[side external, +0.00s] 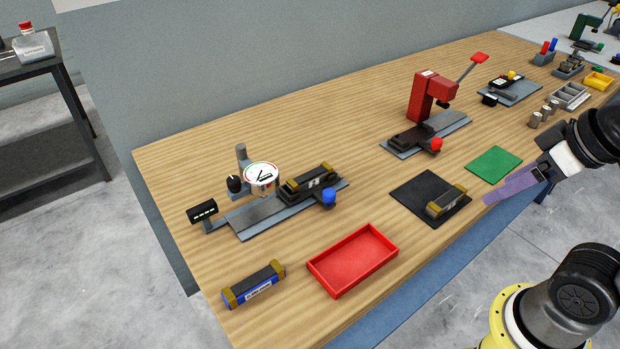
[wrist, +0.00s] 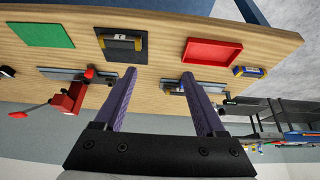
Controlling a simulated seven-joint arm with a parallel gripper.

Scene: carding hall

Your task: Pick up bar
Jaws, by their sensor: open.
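Three dark bars with brass-coloured ends are in view. One bar (side external: 446,202) lies on a black mat (side external: 412,187) near the table's front edge; it also shows in the wrist view (wrist: 124,44). A second bar (side external: 310,182) sits in the gauge fixture. My gripper (side external: 492,198) is open and empty, with purple fingers, raised at the right of the black mat. Its fingers also show in the wrist view (wrist: 158,74).
A red tray (side external: 394,239) stands between the black mat and the labelled bar. A dial gauge fixture (side external: 251,215) with a blue knob and a red press (side external: 425,96) stand behind. A green mat (side external: 494,164) lies near my gripper. Small parts and trays crowd the far right.

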